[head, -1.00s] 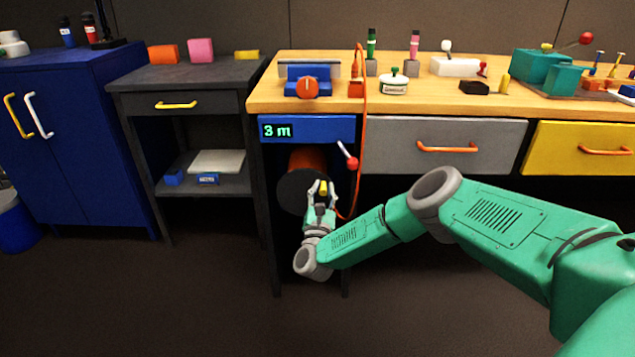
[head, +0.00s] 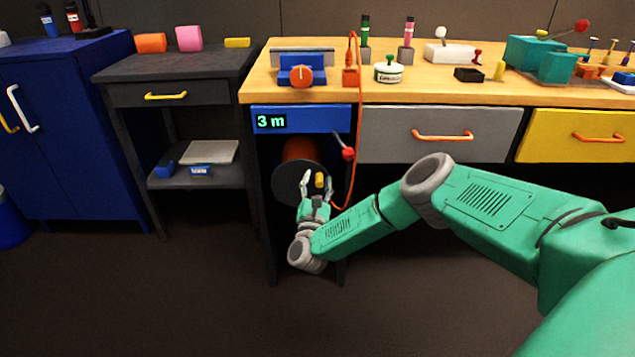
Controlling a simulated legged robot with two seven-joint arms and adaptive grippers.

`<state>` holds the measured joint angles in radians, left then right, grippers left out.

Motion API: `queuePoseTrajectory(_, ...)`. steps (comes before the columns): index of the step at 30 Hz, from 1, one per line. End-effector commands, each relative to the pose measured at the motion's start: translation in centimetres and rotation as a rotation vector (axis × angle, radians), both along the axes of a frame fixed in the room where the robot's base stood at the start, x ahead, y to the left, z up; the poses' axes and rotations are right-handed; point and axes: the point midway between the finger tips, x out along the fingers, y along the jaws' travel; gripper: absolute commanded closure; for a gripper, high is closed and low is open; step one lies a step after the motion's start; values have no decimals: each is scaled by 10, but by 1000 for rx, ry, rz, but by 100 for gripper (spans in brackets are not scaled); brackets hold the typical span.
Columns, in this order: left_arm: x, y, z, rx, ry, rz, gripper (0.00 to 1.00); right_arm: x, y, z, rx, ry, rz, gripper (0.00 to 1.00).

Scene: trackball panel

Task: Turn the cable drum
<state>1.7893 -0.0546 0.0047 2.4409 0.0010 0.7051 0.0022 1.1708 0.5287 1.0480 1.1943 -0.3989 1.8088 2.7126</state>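The cable drum (head: 290,183) has a dark round flange with an orange core behind it, and it sits under the bench below a blue panel. A small yellow handle (head: 320,180) stands out in front of the flange's right side. My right gripper (head: 317,184) is at this handle with its fingers apart on either side of it; whether they touch it is too small to tell. The display (head: 271,121) on the blue panel reads "3 m". An orange cable (head: 357,130) runs from the bench top down beside the drum. My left gripper is not in view.
A red-knobbed lever (head: 347,153) sticks out just above and right of the gripper. A grey drawer (head: 436,135) and a yellow drawer lie to the right. A dark shelf unit (head: 170,95) and a blue cabinet (head: 70,130) stand left. The floor in front is clear.

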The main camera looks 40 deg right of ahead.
Motion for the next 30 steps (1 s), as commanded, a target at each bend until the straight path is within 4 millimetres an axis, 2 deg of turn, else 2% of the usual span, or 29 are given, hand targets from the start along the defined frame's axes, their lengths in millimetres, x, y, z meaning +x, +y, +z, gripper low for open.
queuePoseTrajectory(5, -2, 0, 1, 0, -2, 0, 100, -2, 1, -1, 0, -1, -1, 61)
queuePoseTrajectory(8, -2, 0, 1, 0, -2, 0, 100, -10, 8, -6, 1, 1, -1, 61)
queuePoseTrajectory(20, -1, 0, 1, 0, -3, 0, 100, -70, 63, -39, 3, 5, 0, 61)
queuePoseTrajectory(30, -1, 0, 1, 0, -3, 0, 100, -82, 75, -45, 1, 2, 1, 61)
